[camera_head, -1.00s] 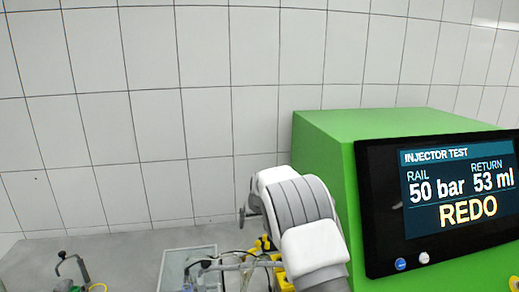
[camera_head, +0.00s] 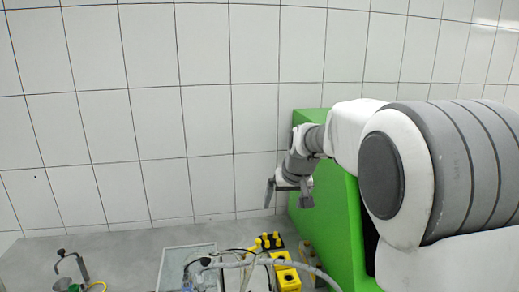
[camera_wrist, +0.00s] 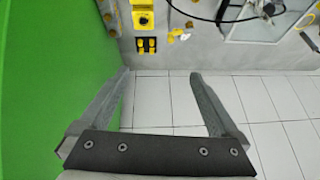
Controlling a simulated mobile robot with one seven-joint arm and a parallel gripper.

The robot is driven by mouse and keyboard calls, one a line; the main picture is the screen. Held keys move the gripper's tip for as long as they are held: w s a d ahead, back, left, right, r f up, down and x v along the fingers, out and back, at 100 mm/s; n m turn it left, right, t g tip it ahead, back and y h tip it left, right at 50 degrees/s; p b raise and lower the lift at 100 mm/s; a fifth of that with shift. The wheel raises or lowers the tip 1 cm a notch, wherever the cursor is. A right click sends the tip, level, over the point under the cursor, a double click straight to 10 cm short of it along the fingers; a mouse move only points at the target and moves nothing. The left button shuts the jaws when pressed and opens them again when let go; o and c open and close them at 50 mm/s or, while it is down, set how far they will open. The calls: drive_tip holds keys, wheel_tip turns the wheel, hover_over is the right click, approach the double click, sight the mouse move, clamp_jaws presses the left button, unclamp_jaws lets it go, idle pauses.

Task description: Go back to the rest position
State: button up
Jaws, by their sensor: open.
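My gripper (camera_head: 288,190) hangs in the air above the back of the grey bench (camera_head: 130,245), just left of the green machine (camera_head: 312,218) in the head view. In the wrist view my gripper (camera_wrist: 160,78) is open, its two fingers spread wide with nothing between them. The fingers point toward the bench, with white tiles behind them. My arm covers the machine's screen and most of its front in the head view.
A clear tray (camera_head: 185,262) with hoses stands on the bench. Beside it are a yellow block (camera_head: 287,278) and yellow-topped parts (camera_head: 270,241). A clamp-like fixture (camera_head: 68,265) stands at the left. The green side wall (camera_wrist: 50,60) is close to my gripper.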

drive_tip(key=s+d+r, duration=0.3)
drive_tip(key=s+r, duration=0.1)
drive_tip(key=s, duration=0.6)
drive_tip(key=s+d+f, duration=0.1)
drive_tip(key=s+d, duration=0.1)
drive_tip(key=s, duration=1)
drive_tip(key=s+d+f+m+h+b, duration=0.1)
drive_tip(key=s+d+f, duration=0.1)
drive_tip(key=s, duration=1)
drive_tip(key=shift+d+f+h, duration=0.2)
drive_tip(key=shift+d+h, duration=0.1)
